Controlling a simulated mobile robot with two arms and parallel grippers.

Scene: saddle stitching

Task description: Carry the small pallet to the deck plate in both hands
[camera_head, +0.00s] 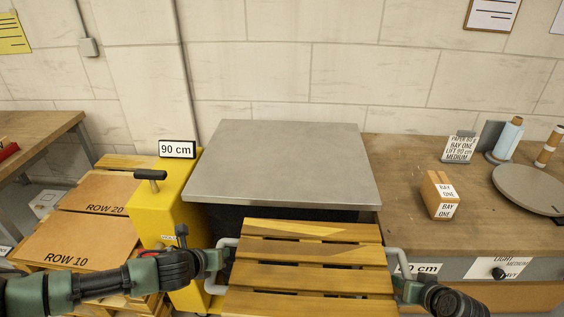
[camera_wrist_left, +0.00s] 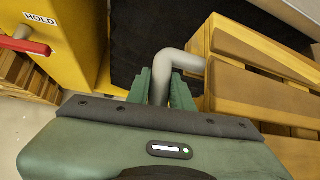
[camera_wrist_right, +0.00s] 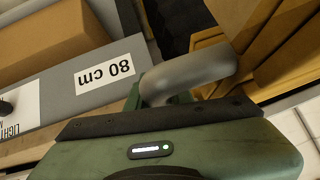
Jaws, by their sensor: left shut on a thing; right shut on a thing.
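The small pallet (camera_head: 310,262) is made of yellowish wooden slats and has a grey bar handle on each side. It is held in front of the deck plate (camera_head: 280,165), a flat grey metal slab, at its near edge. My left gripper (camera_head: 222,258) is shut on the left handle, and the left wrist view shows the fingers (camera_wrist_left: 163,88) around the grey handle (camera_wrist_left: 182,62). My right gripper (camera_head: 402,284) is shut on the right handle, which also shows in the right wrist view as a grey bar (camera_wrist_right: 190,75). The deck plate looks bare.
A yellow lift housing (camera_head: 172,215) with a "90 cm" sign (camera_head: 177,149) stands left of the plate. Boxes marked ROW 10 (camera_head: 75,245) and ROW 20 are further left. A wooden bench (camera_head: 400,165) with a small box (camera_head: 438,194) and a round grey disc (camera_head: 528,188) is right.

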